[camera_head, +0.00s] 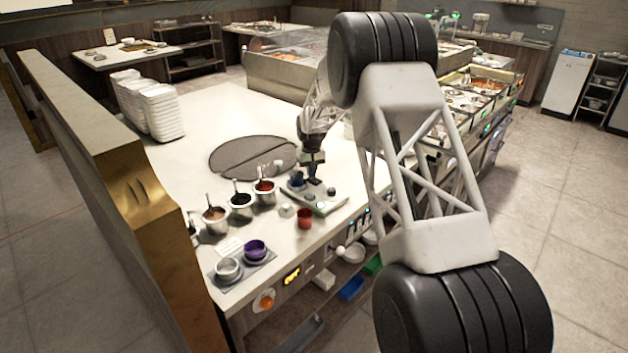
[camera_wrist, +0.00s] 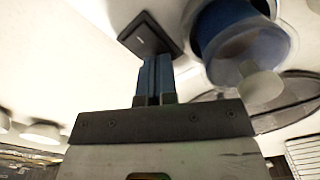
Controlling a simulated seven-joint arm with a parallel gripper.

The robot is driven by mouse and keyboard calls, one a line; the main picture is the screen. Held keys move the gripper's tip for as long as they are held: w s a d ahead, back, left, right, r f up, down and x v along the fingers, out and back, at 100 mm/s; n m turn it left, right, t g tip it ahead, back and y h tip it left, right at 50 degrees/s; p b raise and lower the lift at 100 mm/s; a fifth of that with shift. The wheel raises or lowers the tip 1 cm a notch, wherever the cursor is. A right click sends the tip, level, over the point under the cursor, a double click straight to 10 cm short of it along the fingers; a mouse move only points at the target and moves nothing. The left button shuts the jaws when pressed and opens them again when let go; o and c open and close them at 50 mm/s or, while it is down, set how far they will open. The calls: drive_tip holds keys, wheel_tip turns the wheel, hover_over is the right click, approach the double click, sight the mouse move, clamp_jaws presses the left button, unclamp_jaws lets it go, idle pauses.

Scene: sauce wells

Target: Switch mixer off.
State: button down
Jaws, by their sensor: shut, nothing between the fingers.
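In the wrist view the blue cup (camera_wrist: 228,25) is at upper right, beside a dark square switch (camera_wrist: 148,33). My gripper (camera_head: 314,180) points down over the mixer. In the wrist view my gripper (camera_wrist: 154,60) is shut and empty, its fingertips at the edge of the dark switch. I cannot tell whether they touch it. The fingers hide part of the switch.
Steel sauce pots (camera_head: 240,206) with ladles stand left of the mixer. A red cup (camera_head: 305,218) is close in front of it. A purple cup (camera_head: 256,250) and a metal cup (camera_head: 228,269) sit nearer the front left. A dark round plate (camera_head: 252,157) lies behind.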

drive_tip(key=shift+f, duration=0.4)
idle(0.3)
drive_tip(key=shift+r, duration=3.5)
